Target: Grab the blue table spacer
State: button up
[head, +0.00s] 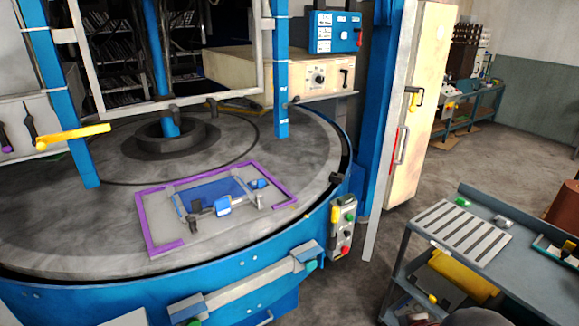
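On the round grey turntable (90,225) lies a grey plate edged with a purple angled frame (147,229). A flat dark blue rectangular piece (208,190) rests in the middle of this plate. A small bright blue block (222,207) sits on a grey bar in front of it, and another small blue block (258,184) is at its right end. I cannot tell which of these blue pieces is the table spacer. My gripper is not in view.
A blue upright post (281,80) and a metal frame stand over the turntable. A button box (342,228) hangs at its right rim. A grey cart (425,245) with a slotted plate (462,232) stands at right. Floor (440,165) is open between machine and far bench.

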aim_at(259, 183)
jog(key=i+l, duration=0.1)
jog(key=i, duration=0.4)
jog(key=i+l, duration=0.1)
jog(key=i, duration=0.35)
jog(key=i+l+u, duration=0.15)
jog(key=u, duration=0.3)
jog(key=i+l+u, duration=0.2)
jog(key=u, duration=0.25)
jog(key=i+l+u, duration=0.2)
jog(key=u, duration=0.2)
jog(key=l+u, duration=0.45)
jog(key=i+l+u, duration=0.1)
jog(key=l+u, duration=0.55)
jog(key=u, duration=0.25)
